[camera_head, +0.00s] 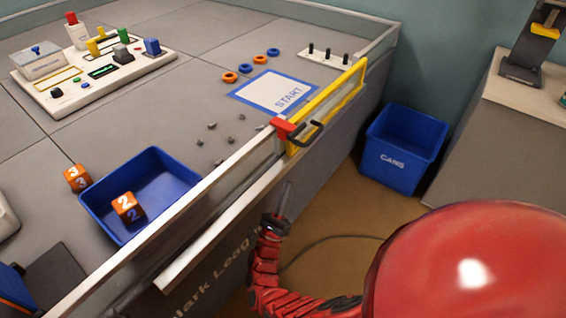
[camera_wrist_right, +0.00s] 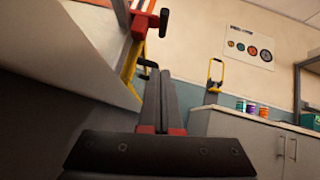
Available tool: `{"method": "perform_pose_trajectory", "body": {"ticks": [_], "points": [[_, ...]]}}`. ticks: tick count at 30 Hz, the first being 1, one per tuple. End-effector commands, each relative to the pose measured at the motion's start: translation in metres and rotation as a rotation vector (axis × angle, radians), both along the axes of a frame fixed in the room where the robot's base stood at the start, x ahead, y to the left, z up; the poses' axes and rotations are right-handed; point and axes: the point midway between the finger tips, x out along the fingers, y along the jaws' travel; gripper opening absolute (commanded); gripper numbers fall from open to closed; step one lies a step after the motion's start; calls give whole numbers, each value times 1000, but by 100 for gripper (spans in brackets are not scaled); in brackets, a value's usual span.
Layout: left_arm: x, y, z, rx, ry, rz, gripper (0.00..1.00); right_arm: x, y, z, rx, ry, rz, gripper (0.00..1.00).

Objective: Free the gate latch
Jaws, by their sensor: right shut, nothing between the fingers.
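The yellow gate (camera_head: 335,98) stands in the low wall along the table's edge, and looks closed. Its red latch (camera_head: 284,127) with a black handle (camera_head: 308,133) sits at the gate's near end. In the right wrist view the red latch (camera_wrist_right: 140,27) is ahead, above the fingers. My right gripper (camera_head: 285,190) is below the latch, outside the wall, pointing up at it and apart from it. Its dark fingers (camera_wrist_right: 159,73) are shut and empty. My left gripper is in neither view.
A blue bin (camera_head: 405,148) marked CANS stands on the floor beyond the gate, beside a cabinet (camera_head: 505,130). A blue tray (camera_head: 165,175) holds an orange 2 cube. A START mat (camera_head: 270,92), rings and small grey bits lie on the table.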

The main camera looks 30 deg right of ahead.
Motion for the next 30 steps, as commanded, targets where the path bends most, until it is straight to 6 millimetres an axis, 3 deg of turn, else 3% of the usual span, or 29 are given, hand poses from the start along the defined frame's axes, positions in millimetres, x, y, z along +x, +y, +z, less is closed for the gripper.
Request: {"method": "perform_pose_trajectory", "body": {"ticks": [16,24,30], "points": [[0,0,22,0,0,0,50,38,-60,72,-1,-5,-1,0],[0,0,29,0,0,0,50,45,-57,105,-1,-5,2,0],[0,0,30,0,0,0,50,46,-56,110,-1,-3,1,0]]}}
